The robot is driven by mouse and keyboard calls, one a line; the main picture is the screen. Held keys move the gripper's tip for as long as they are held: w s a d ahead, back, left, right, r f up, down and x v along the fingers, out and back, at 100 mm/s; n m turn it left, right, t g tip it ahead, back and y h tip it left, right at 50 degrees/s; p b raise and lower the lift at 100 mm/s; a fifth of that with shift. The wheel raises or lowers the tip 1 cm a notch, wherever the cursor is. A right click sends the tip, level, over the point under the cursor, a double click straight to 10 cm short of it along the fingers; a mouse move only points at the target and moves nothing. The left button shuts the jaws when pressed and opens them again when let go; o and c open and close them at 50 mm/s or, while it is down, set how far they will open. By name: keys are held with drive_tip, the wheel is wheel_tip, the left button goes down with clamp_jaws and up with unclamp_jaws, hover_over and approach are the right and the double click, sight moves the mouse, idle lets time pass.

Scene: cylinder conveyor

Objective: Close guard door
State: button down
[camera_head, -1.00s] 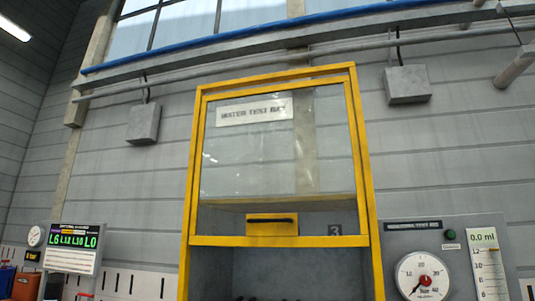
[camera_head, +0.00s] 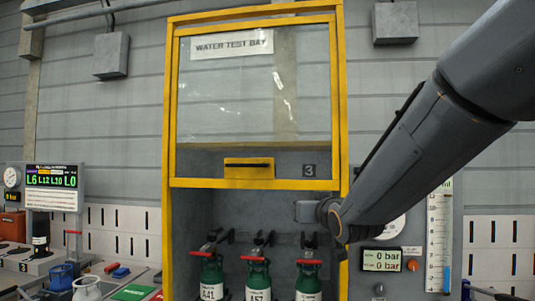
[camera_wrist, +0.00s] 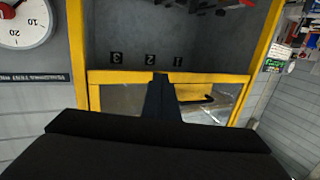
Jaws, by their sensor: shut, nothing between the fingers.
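The guard door (camera_head: 255,90) is a clear panel in a yellow frame, raised at the top of the water test bay. Its bottom rail (camera_head: 255,184) sits below a yellow handle plate (camera_head: 249,169) with a dark slot; the bay is open beneath. In the wrist view, the rail (camera_wrist: 215,78) and the handle (camera_wrist: 195,97) show upside down. My gripper (camera_wrist: 160,80) is shut and empty, its dark fingers in front of the rail beside the handle. Contact cannot be told. In the head view, my arm reaches in from the right; the fingers are not clearly visible.
Green cylinders stand in the bay, including the middle one (camera_head: 257,281), with red valve tops. A dial gauge (camera_wrist: 22,22) and a water column (camera_head: 439,235) stand to the right, partly behind my arm. A display (camera_head: 52,180) and a cluttered bench are at the left.

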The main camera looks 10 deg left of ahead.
drive_tip(key=s+a+r+n+t+y+p, duration=0.15)
drive_tip(key=a+r+y, duration=0.35)
drive_tip(key=r, duration=0.8)
drive_tip(key=w+a+f+h+p, duration=0.1)
drive_tip(key=w+a+p, duration=0.5)
drive_tip(key=w, duration=0.4)
drive_tip(key=shift+w+a+t+p, duration=0.2)
drive_tip(key=shift+a+t+p, duration=0.1)
drive_tip(key=shift+t, duration=0.15)
drive_tip(key=shift+f, duration=0.15)
wheel_tip(320, 180, down, 56)
drive_tip(key=b, duration=3.9)
drive_tip(key=shift+b, duration=0.3)
drive_tip(key=shift+s+d, duration=0.1)
